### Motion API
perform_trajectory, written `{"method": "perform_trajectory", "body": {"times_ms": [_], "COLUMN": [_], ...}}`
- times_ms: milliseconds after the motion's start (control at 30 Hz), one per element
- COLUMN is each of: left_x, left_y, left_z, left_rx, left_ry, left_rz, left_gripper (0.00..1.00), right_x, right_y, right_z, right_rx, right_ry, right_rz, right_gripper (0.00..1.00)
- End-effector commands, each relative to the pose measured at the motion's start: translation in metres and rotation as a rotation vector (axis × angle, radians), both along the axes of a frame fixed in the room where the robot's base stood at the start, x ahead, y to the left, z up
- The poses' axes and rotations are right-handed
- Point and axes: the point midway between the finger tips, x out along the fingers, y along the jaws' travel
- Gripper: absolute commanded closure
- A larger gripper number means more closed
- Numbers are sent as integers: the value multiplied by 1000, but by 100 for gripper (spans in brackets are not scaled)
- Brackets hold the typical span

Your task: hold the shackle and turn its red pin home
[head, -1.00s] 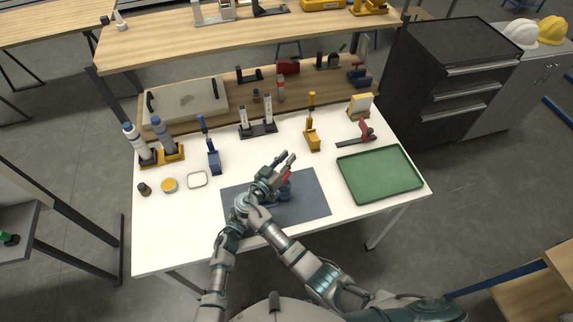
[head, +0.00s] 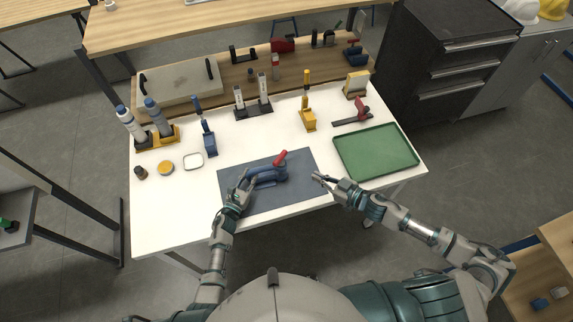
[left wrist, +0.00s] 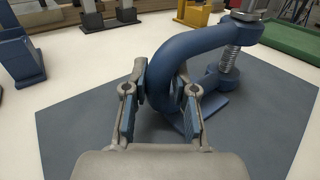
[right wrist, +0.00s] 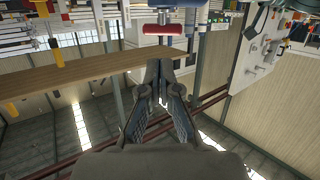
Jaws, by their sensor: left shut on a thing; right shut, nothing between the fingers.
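The blue shackle (head: 268,177) lies on the grey mat (head: 300,190) on the white table. Its red pin handle (head: 281,157) sticks out at the far right side. My left gripper (head: 246,181) is shut on the shackle's curved bow, which also shows between its fingers in the left wrist view (left wrist: 190,50). There, the bare pin thread (left wrist: 231,57) shows between the shackle's ears. My right gripper (head: 316,176) is shut and empty, right of the shackle and apart from it. In the right wrist view, a red bar (right wrist: 163,29), seemingly the pin handle, lies beyond the fingertips (right wrist: 161,66).
A green tray (head: 376,174) stands to the right of the mat. A red clamp (head: 358,112), a yellow tool stand (head: 308,119) and a blue one (head: 208,140) stand behind. A white dish (head: 193,161) and yellow tin (head: 166,168) are at left.

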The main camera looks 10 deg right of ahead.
Motion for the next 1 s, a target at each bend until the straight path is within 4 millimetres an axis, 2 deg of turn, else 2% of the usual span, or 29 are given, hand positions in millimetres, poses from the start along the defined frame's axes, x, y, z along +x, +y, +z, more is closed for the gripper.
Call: {"method": "perform_trajectory", "body": {"times_ms": [100, 233, 367, 733, 1000], "left_x": [1, 2, 2, 1, 1], "left_y": [-1, -2, -3, -2, -2], "left_z": [3, 3, 4, 4, 4], "left_rx": [-5, -4, -3, -4, -4], "left_ry": [-5, -6, -5, -6, -6], "left_rz": [-1, -1, -1, -1, -1], "left_gripper": [100, 100, 100, 100, 100], "right_x": [-13, -10, 4, 56, 75], "right_y": [0, 6, 20, 76, 96], "right_z": [5, 6, 3, -14, -21], "right_rx": [21, 31, 33, 30, 29], "right_ry": [18, 20, 17, 18, 19], "right_rz": [47, 59, 59, 57, 55], "right_gripper": [100, 100, 100, 100, 100]}}
